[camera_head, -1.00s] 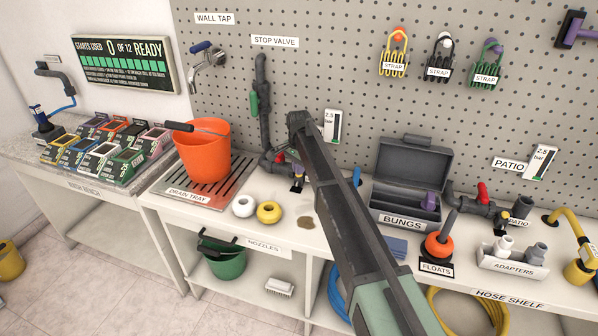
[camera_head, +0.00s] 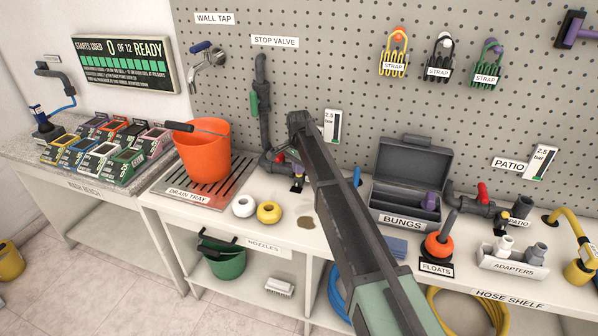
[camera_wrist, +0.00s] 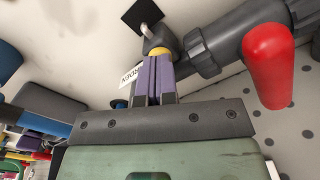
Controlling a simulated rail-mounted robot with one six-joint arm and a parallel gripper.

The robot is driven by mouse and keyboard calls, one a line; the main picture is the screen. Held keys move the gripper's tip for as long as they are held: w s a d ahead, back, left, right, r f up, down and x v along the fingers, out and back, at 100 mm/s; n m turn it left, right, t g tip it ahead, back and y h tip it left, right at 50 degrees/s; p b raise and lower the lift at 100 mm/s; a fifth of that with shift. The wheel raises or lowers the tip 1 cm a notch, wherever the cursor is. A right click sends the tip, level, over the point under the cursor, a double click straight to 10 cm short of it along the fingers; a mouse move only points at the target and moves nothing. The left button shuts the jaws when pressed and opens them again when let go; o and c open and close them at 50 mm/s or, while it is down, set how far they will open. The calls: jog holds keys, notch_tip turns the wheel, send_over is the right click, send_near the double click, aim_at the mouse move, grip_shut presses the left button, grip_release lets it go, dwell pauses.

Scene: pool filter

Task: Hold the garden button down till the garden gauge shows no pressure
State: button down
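The garden button shows in the wrist view as a yellow cap (camera_wrist: 161,51) on a dark fitting under a grey pipe. A partly hidden label (camera_wrist: 131,75) beside it reads "RDEN". My gripper (camera_wrist: 154,64) has its two purple fingers together, with nothing between them. Their tips are at the yellow cap and seem to touch it; how far it is pressed I cannot tell. The garden gauge (camera_head: 332,126) stands on the pegboard in the head view, partly behind my arm. It is marked bar and its level is too small to read surely.
A red valve handle (camera_wrist: 268,66) is close to the right of my gripper. In the head view an orange bucket (camera_head: 205,155) stands on the drain tray, left of the pipe. The bungs box (camera_head: 408,190) is right of my arm. A patio gauge (camera_head: 541,162) is farther right.

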jog(key=shift+r, duration=0.1)
notch_tip(320, 180, up, 7)
jog(key=p, duration=0.7)
notch_tip(320, 180, up, 11)
jog(key=p, duration=1.1)
jog(key=shift+f, duration=0.2)
